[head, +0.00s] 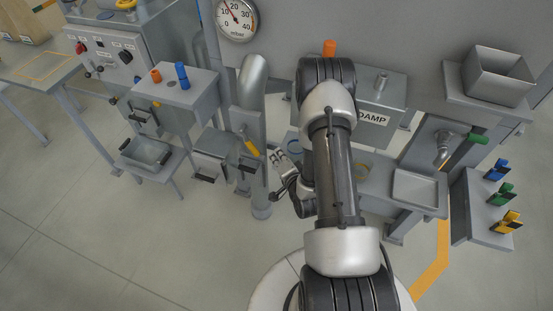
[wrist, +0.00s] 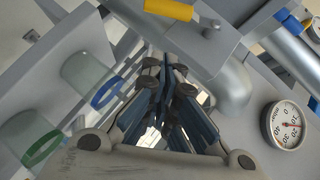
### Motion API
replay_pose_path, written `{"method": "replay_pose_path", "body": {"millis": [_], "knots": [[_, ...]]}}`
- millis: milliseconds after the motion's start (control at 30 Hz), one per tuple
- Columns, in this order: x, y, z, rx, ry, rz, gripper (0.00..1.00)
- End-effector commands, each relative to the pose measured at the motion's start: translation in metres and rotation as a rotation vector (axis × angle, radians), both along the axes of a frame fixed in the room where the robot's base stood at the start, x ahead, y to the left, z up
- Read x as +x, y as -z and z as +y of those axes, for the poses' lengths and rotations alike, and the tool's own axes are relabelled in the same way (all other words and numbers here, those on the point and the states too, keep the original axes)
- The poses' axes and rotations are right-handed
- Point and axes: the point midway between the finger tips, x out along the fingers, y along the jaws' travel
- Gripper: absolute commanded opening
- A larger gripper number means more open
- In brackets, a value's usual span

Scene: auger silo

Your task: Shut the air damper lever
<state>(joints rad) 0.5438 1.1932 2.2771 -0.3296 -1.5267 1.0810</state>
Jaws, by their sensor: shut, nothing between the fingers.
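A lever with a yellow handle (head: 251,147) sits on the upright grey pipe (head: 252,100) left of my arm in the head view; I take it for the air damper lever. In the wrist view the yellow handle (wrist: 168,10) lies at the top edge, partly cut off, with a metal arm running right to its pivot. My gripper (head: 278,158) is just right of and slightly below the handle in the head view, apart from it as far as I can tell. In the wrist view my gripper (wrist: 166,75) is shut and empty, its fingertips pointing up the picture.
A pressure gauge (head: 236,18) is on the wall, upper left. A box with orange and blue knobs (head: 172,88) stands left of the pipe. A labelled box (head: 378,100) is behind my arm. A shelf with coloured clips (head: 485,205) stands right. The floor at lower left is clear.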

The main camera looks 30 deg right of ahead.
Motion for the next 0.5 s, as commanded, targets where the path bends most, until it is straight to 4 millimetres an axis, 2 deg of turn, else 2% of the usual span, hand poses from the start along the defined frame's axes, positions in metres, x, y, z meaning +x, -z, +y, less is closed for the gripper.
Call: {"method": "replay_pose_path", "body": {"millis": [33, 233, 500], "knots": [[0.012, 0.005, -0.002, -0.004, -0.003, -0.005, 0.0], [0.051, 0.02, -0.009, -0.003, -0.003, -0.003, 0.0], [0.078, 0.038, 0.007, -0.001, -0.002, 0.001, 0.0]]}}
